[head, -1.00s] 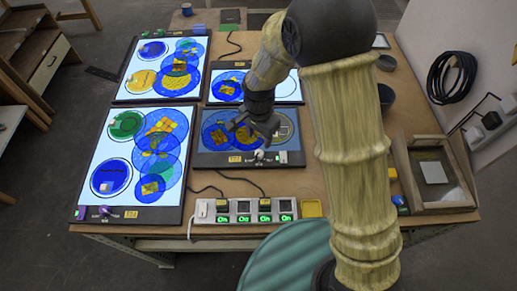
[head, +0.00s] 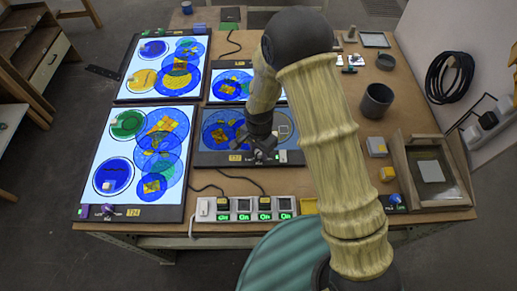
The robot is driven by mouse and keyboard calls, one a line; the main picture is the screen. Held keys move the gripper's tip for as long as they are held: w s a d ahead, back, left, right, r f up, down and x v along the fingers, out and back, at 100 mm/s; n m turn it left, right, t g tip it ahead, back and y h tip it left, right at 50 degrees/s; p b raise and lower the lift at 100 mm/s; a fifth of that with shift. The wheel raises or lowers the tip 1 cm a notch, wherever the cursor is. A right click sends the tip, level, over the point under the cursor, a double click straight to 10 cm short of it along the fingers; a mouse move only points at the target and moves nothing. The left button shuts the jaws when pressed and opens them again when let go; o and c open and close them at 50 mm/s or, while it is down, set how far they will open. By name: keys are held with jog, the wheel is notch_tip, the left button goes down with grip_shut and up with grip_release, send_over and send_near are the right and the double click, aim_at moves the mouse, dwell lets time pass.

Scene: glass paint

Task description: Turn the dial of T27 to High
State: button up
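The lower middle light panel (head: 213,158) is dim, with blue and yellow glass discs on it. A yellow tag (head: 235,158) sits on its front edge, too small to read, so I cannot confirm that this panel is T27. My gripper (head: 262,153) points down over the panel's front edge, beside the tag. It hides the spot where a pale dial showed earlier. I cannot tell whether the fingers touch the dial or how far apart they are. The lower left panel (head: 98,160) is bright, with a tag (head: 133,211) that seems to read T24 and a dial (head: 107,210).
A power strip (head: 245,208) with lit green switches lies in front of the panels. Another bright panel (head: 120,85) stands at back left. Dark cups (head: 377,100), small blocks (head: 377,146) and a wooden frame (head: 405,165) are on the right.

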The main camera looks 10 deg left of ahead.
jog(key=c, duration=0.6)
jog(key=shift+c, duration=0.2)
jog(key=shift+n, duration=0.5)
jog(key=n+b, duration=0.1)
jog(key=n, duration=0.1)
jog(key=shift+n, duration=0.4)
jog(key=n+b, duration=0.1)
jog(key=n, duration=0.3)
jog(key=n+b, duration=0.1)
jog(key=n, duration=0.4)
jog(key=shift+n, duration=0.4)
jog(key=n, duration=0.5)
jog(key=shift+r+n, duration=0.1)
jog(key=shift+n, duration=0.3)
